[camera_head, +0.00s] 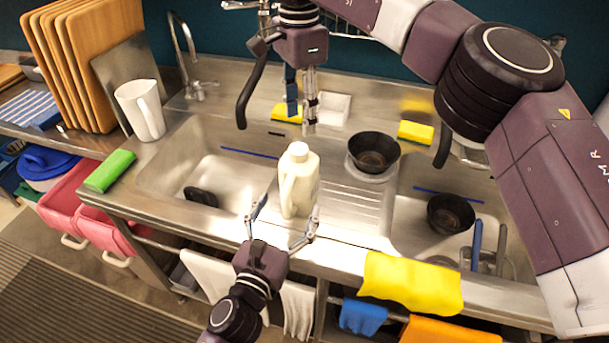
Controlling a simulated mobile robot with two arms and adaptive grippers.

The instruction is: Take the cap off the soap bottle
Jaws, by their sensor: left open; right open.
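The soap bottle (298,186) is a pale cream bottle with a side handle. It stands upright on the steel counter between the two sinks. Its cap (298,150) is on top. My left gripper (285,222) is open in front of the bottle, with its fingers spread around the lower part; I cannot tell whether they touch it. My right gripper (301,112) points down above and behind the cap, apart from it in the picture. Its fingers look narrow from this side, with nothing seen between them.
A black bowl (373,152) stands right of the bottle; another bowl (450,214) is in the right sink. A white pitcher (141,110) and faucet (188,62) are at left. Yellow sponges (415,132) lie behind. A yellow cloth (412,283) hangs over the front edge.

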